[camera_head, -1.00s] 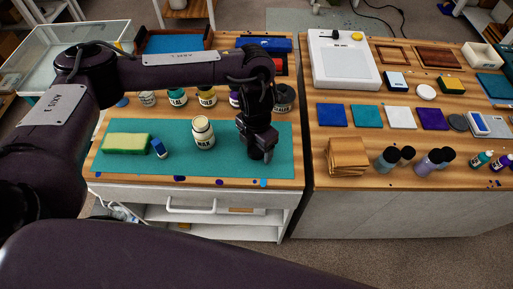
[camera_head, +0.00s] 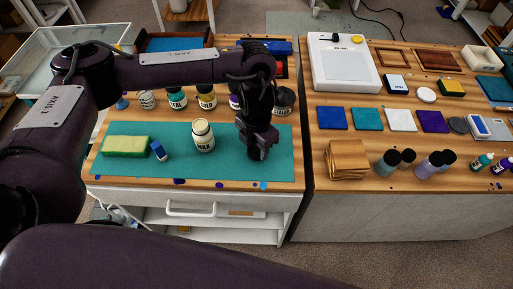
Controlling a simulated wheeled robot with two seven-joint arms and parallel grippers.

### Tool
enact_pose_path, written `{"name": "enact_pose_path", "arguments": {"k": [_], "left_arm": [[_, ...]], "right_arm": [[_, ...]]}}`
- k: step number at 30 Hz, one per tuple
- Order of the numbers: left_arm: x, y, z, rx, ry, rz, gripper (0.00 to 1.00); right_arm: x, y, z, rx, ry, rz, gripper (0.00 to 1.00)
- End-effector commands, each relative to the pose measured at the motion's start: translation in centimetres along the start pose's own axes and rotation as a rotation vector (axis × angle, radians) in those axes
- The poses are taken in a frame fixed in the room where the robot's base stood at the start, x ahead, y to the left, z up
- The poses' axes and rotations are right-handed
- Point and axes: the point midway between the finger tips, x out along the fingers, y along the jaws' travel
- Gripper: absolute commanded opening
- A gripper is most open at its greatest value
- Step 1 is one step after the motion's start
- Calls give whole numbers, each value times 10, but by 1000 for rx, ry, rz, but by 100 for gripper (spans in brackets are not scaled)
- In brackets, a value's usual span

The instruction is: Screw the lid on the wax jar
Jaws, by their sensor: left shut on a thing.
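The wax jar (camera_head: 203,137) is a cream jar with a dark WAX label. It stands upright and uncapped on the teal mat (camera_head: 225,172), with its pale round top showing. My left gripper (camera_head: 259,151) is low over the mat to the right of the jar, apart from it. It points down and is shut on a small dark thing that looks like the lid, mostly hidden by the fingers. I see no other loose lid on the mat. My right gripper is not in view.
Several paint jars, one with a teal label (camera_head: 177,98), stand behind the mat. Wooden squares (camera_head: 347,158) and bottles are on the right table. The mat's front is clear.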

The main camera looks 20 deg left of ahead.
Motion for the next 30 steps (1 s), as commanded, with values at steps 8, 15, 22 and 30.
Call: {"name": "enact_pose_path", "arguments": {"k": [8,15,22,30], "left_arm": [[-66,2,3,3,-11,7,24],[-129,1,1,1,-8,7,24],[-169,1,1,0,-5,4,24],[-186,0,0,-1,-1,1,24]], "right_arm": [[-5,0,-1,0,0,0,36],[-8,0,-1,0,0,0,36],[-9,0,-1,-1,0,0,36],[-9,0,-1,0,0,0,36]]}}
